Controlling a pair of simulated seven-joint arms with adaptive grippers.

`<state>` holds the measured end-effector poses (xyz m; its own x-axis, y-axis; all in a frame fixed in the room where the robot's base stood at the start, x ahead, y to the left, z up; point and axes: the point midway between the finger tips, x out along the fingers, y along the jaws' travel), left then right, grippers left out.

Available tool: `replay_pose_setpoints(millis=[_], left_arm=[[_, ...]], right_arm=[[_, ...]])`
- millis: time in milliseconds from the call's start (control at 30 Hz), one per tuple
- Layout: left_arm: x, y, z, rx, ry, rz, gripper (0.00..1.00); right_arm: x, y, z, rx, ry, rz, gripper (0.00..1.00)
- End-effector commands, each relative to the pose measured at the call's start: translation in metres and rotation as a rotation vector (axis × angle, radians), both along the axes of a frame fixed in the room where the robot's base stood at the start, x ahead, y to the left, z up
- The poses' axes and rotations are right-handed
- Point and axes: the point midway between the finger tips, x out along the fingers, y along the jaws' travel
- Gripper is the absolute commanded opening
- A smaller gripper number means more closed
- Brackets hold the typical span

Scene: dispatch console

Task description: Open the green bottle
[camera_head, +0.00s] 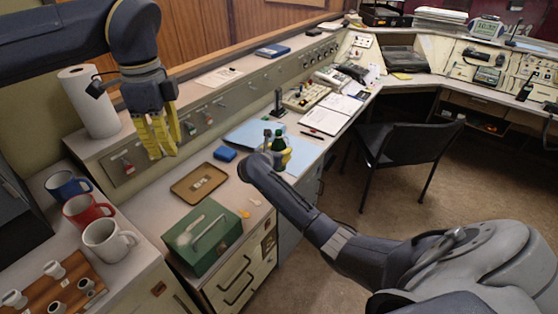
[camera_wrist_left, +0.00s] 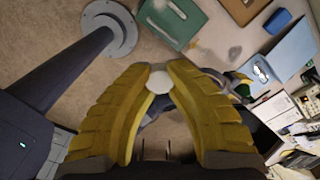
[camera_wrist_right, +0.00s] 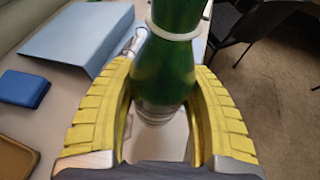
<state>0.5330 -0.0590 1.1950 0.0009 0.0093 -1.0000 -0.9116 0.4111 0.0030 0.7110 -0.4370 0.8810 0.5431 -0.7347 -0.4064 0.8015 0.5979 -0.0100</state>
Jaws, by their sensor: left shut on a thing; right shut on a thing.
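The green bottle (camera_head: 279,142) is above the desk in the head view, held by my right gripper (camera_head: 279,158). In the right wrist view the bottle (camera_wrist_right: 165,72) stands between the yellow fingers, with a white ring around it; its upper end is cut off by the frame. My left gripper (camera_head: 160,140) is raised near the paper roll, well away from the bottle. In the left wrist view its fingertips close on a small white round thing (camera_wrist_left: 158,80), which looks like a cap. The bottle also shows in the left wrist view (camera_wrist_left: 243,90).
A green box (camera_head: 202,236), a brown tray (camera_head: 199,183) and a blue box (camera_head: 225,154) sit on the near desk. Mugs (camera_head: 85,212) stand at the left, below the paper roll (camera_head: 90,101). A chair (camera_head: 408,145) stands on open floor.

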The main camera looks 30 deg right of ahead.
Motion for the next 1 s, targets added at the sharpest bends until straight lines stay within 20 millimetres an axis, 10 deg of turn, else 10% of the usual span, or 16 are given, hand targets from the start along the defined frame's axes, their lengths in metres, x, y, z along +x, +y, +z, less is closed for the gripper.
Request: replay_pose_setpoints(millis=[900, 933, 1000], left_arm=[[0.000, 0.000, 0.000, 0.000, 0.000, 0.000, 0.00], [0.000, 0.000, 0.000, 0.000, 0.000, 0.000, 0.00], [0.000, 0.000, 0.000, 0.000, 0.000, 0.000, 0.00]], right_arm=[[0.000, 0.000, -0.045, 0.001, 0.000, 0.000, 0.00], [0.000, 0.000, -0.045, 0.001, 0.000, -0.001, 0.55], [0.000, 0.000, -0.045, 0.001, 0.001, -0.001, 0.63]])
